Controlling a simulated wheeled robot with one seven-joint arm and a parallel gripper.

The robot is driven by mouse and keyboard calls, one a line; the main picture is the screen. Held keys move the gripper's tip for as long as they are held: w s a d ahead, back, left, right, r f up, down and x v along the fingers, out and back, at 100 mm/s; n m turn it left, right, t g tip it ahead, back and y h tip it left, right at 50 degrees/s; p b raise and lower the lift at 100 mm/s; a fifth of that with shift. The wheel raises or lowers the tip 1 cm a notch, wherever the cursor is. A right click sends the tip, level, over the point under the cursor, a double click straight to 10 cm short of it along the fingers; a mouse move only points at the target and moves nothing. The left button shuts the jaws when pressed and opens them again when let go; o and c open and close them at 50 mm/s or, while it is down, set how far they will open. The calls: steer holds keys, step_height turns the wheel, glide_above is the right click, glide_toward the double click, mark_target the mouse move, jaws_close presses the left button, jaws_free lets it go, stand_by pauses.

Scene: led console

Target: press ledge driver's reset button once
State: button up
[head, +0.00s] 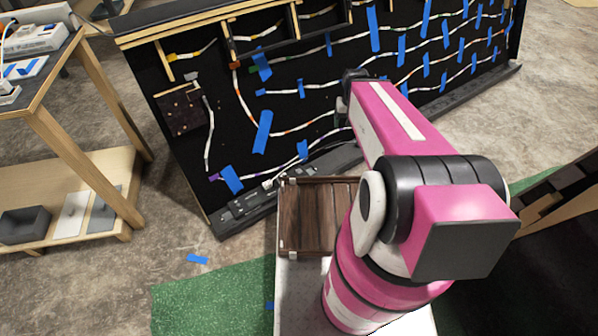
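A black ledge (330,158) runs along the foot of the large black panel (290,110). Dark and grey box-like parts, which look like the ledge driver (245,206), sit at the ledge's near left end. The reset button is too small to make out. My pink arm rises at the right and reaches toward the panel. The dark end of the arm, with my gripper (344,104), is in front of the panel, above and to the right of the driver and apart from it. The arm hides most of the gripper, so its fingers cannot be made out.
The panel carries white LED strips held by blue tape (263,132). A wooden table (62,95) with a lower shelf stands at the left. A brown wooden tray (310,236) lies in front of the ledge.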

jaws_close()
stand_by(1.5)
